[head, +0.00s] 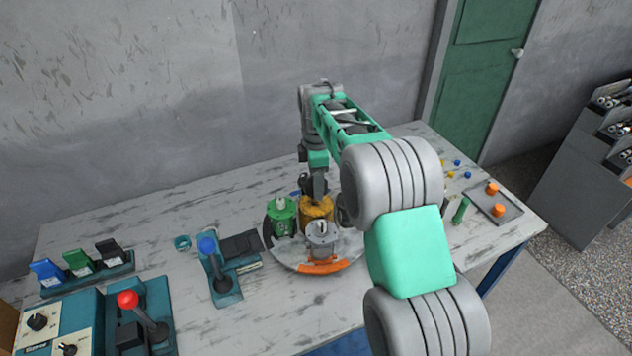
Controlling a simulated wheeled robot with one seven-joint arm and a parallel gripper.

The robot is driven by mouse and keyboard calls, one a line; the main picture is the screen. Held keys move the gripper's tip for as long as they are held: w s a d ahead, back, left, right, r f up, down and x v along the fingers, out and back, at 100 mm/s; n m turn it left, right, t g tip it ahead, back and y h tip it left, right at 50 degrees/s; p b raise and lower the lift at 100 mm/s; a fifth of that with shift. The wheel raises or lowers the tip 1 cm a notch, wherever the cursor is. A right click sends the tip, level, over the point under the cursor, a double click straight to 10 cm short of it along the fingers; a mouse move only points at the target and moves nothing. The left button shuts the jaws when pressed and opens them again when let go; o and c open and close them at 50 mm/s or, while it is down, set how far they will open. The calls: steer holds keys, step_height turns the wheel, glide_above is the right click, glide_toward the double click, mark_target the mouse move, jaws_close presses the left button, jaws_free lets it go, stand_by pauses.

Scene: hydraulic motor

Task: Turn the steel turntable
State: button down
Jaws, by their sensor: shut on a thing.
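The steel turntable (279,255) is a round grey plate on the table, with an orange section (323,266) on its near rim. A green motor part (283,218) stands on its left side. A grey metal part (321,240) stands at the front, and a yellow part (316,209) stands behind it. My gripper (318,192) points down from above at the top of the yellow part and appears shut on it. The fingertips are small and partly hidden. My arm covers the turntable's right side.
Left of the turntable stands a teal joystick box with a blue knob (207,245). A red-knobbed lever (128,299) and control panel sit at the front left. Blue, green and black blocks (79,263) stand behind them. A tray with orange pieces (497,211) lies at right.

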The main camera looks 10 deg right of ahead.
steer(key=shift+n, duration=1.6)
steer(key=shift+c, duration=2.1)
jaws_free()
step_height(320, 180, up, 8)
steer(key=shift+f+b, duration=0.2)
steer(key=shift+b, duration=0.45)
steer(key=shift+r, duration=0.15)
